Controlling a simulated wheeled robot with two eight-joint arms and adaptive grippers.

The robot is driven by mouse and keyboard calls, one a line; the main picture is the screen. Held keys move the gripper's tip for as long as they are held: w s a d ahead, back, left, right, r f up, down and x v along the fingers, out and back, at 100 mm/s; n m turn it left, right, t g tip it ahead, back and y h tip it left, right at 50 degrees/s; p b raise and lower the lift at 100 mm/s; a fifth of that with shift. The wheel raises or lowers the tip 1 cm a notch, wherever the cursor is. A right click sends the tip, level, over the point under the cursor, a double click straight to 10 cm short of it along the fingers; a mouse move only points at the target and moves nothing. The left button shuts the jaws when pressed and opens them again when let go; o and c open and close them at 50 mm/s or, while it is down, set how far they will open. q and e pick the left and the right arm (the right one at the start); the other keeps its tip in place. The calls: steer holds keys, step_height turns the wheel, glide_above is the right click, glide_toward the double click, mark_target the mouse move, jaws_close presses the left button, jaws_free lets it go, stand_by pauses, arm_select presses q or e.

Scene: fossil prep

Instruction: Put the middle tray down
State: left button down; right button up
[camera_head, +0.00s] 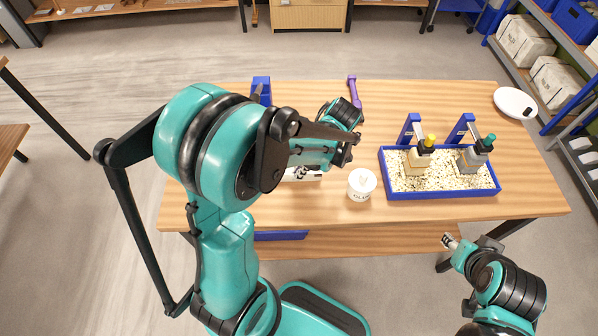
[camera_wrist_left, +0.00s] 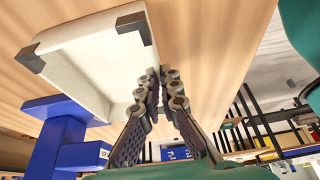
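A white tray with black corner pieces (camera_wrist_left: 85,65) fills the upper left of the left wrist view. In the head view only a pale strip of it (camera_head: 303,175) shows below my left gripper; my arm hides the rest. My left gripper (camera_head: 350,145) is over the table. In the left wrist view its fingertips (camera_wrist_left: 161,88) are close together at the tray's edge and look shut on its wall. I cannot tell whether the tray touches the table. My right gripper (camera_head: 450,241) is off the table's front edge, too small to tell open from shut.
A white cup (camera_head: 362,184) stands right of the tray. A blue-rimmed bin of pale grit (camera_head: 440,192) holds two bottles. The table (camera_head: 455,95) is clear at back right.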

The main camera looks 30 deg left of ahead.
arm_select(q)
steer(key=c, duration=2.1)
jaws_free()
steer(key=shift+f, duration=0.15)
steer(key=o, duration=0.4)
